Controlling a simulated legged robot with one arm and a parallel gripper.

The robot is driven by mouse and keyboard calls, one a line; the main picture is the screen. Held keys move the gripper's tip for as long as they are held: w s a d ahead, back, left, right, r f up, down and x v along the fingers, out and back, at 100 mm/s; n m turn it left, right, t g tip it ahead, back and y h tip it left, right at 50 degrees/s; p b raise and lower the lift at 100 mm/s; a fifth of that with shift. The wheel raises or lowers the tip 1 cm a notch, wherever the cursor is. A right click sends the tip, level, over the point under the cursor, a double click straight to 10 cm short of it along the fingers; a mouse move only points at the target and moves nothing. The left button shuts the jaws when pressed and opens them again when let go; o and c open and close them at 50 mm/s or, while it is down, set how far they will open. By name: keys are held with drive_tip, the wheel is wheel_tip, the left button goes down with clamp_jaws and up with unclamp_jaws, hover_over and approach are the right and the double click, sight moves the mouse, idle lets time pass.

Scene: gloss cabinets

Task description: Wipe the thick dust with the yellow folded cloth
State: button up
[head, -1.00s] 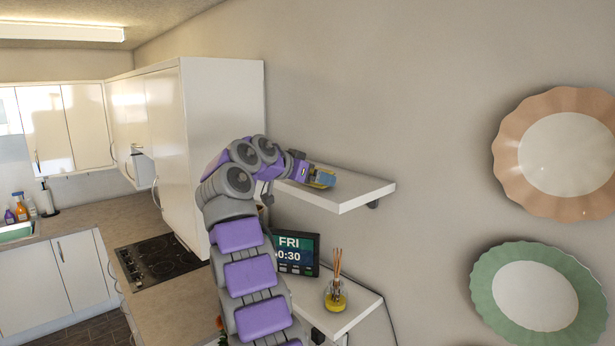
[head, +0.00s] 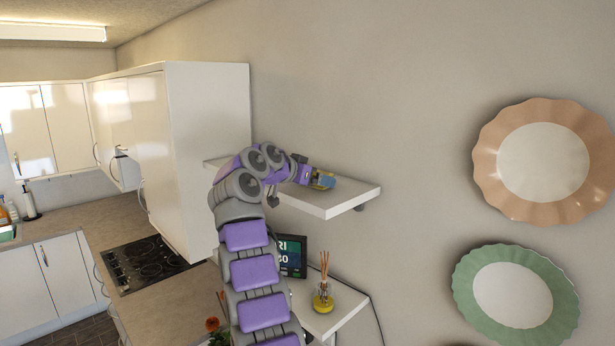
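My gripper (head: 321,180) is low over the upper white shelf (head: 346,199), toward its right part. A small yellow patch, which looks like the yellow folded cloth (head: 317,187), shows at the fingertips beside a blue part. It is at or just above the shelf top; I cannot tell whether it touches. The gripper appears shut on it, though the fingers are very small here. I cannot make out the thick dust. My arm hides part of the shelf's left side.
A lower white shelf (head: 337,313) holds a reed diffuser (head: 323,297) and a digital clock (head: 292,255), partly behind my arm. A pink plate (head: 543,161) and a green plate (head: 514,297) hang on the right wall. A tall white cabinet (head: 208,150) stands left of the shelf.

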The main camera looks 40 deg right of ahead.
sight(290, 195)
drive_tip(key=shift+d+f, duration=0.1)
drive_tip(key=shift+d, duration=0.15)
drive_tip(key=shift+s+a+f+b, duration=0.1)
drive_tip(key=shift+a+f+b, duration=0.05)
drive_tip(key=shift+a+b, duration=1.2)
drive_tip(key=shift+a, duration=1.2)
drive_tip(key=shift+v, duration=0.75)
drive_tip(key=shift+s+a+b, duration=0.2)
drive_tip(key=shift+a+b, duration=0.75)
drive_tip(key=shift+a, duration=0.55)
wheel_tip(290, 195, up, 6)
drive_tip(key=p, duration=0.5)
drive_tip(key=shift+f+p, duration=0.1)
drive_tip(key=shift+p, duration=0.3)
drive_tip(key=shift+d, duration=0.1)
